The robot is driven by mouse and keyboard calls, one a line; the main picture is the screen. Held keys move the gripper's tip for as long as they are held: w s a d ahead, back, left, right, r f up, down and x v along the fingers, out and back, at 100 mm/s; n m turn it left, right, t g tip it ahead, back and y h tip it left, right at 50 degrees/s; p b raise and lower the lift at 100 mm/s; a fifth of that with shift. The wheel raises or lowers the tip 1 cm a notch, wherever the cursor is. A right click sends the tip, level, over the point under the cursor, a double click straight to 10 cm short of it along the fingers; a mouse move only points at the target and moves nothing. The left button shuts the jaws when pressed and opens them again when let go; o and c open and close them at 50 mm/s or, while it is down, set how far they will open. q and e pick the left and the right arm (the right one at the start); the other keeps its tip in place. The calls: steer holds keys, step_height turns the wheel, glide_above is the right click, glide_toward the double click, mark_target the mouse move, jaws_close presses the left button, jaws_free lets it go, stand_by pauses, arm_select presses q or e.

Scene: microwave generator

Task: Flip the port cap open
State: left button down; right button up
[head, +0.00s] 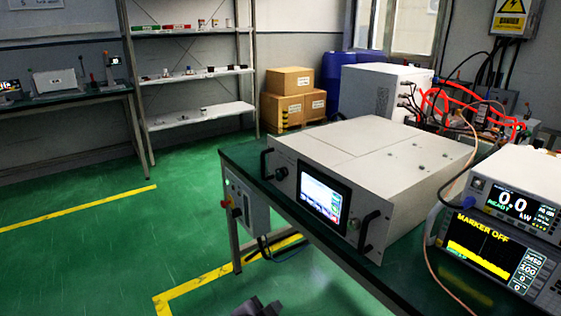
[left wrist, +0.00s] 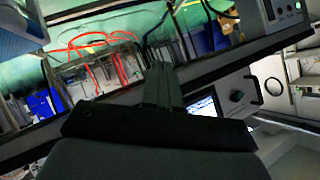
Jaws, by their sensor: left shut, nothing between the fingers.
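The white microwave generator (head: 375,160) stands on the green bench, its front panel carrying a lit screen (head: 320,196) and two black handles. A small round fitting (head: 354,224) sits right of the screen; I cannot tell whether it is the port cap, nor make out any cap as open or closed. My left gripper (head: 262,305) is a dark shape at the bottom edge, well below and left of the panel. In the left wrist view its fingers (left wrist: 162,85) are together, with nothing between them. The screen (left wrist: 203,105) shows beyond them. My right gripper is not in view.
Meters (head: 505,225) stand at the bench's right, with a cable hanging in front. A grey control box (head: 246,205) hangs at the bench's left end. Red cables (head: 455,105) lie behind the generator. Green floor left of the bench is clear.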

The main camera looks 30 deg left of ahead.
arm_select(q)
steer(key=w+a+r+m+y+p, duration=0.1)
steer(key=w+a+r+p, duration=0.2)
steer(key=w+r, duration=0.2)
steer(key=w+a+r+m+y+p, duration=0.1)
steer(key=w+a+r+p, duration=0.1)
steer(key=w+r, duration=0.4)
steer(key=w+a+r+m+t+y+p, duration=0.1)
steer(key=w+a+r+p, duration=0.2)
steer(key=r, duration=0.9)
steer(key=shift+w+a+m+p, duration=0.4)
steer(key=shift+w+p, duration=0.15)
steer(key=shift+w, duration=0.7)
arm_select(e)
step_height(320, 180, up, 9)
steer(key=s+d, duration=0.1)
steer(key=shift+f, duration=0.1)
